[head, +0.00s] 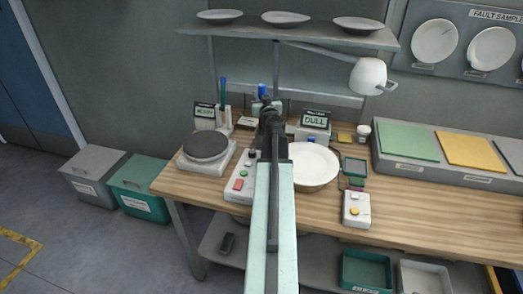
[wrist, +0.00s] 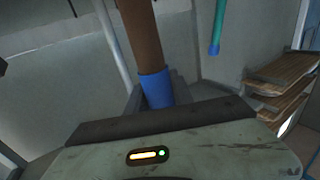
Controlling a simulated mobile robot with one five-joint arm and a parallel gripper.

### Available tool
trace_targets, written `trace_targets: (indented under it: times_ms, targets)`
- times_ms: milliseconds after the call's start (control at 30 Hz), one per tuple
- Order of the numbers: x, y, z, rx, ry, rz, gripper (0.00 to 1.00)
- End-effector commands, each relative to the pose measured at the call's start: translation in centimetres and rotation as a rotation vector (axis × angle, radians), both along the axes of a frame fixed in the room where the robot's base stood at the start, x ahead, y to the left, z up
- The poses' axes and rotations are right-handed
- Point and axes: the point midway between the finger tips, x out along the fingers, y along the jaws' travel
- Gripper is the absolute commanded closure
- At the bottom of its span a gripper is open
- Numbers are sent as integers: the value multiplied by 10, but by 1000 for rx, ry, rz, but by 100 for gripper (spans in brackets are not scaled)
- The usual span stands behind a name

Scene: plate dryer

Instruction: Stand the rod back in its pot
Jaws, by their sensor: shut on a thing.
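In the wrist view a brown rod with a blue band (wrist: 155,88) stands between the jaws of my gripper (wrist: 157,100), which is shut on it. In the head view my gripper (head: 270,108) is over the back of the bench, and a small blue piece (head: 262,90) shows just above it; most of the rod is hidden there. A narrow white pot (head: 225,117) stands at the back left with a blue-green rod (head: 223,91) upright in it. That pot is left of my gripper. A teal rod with a blue tip (wrist: 216,30) also shows in the wrist view.
A grey round plate on a white base (head: 205,147) is at left. A white dish (head: 313,166) is right of my arm, near a "DULL" display (head: 315,120). A lamp (head: 368,76) and a shelf with plates (head: 290,36) hang above. A button box (head: 241,178) is close beside my arm.

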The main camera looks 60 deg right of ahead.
Motion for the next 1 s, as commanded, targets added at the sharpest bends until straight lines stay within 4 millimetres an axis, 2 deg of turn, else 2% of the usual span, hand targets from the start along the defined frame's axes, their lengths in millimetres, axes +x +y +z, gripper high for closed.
trace_targets:
  times_ms: [67, 300, 533, 767, 1000]
  targets:
    - [0, -1, -9, 0, 0, -1, 100]
    - [-1, -1, -59, 0, 0, -1, 100]
    - [-1, -1, -65, 0, 0, -2, 100]
    - [-1, -2, -101, 0, 0, -2, 100]
    - [-2, -2, -97, -1, 1, -2, 100]
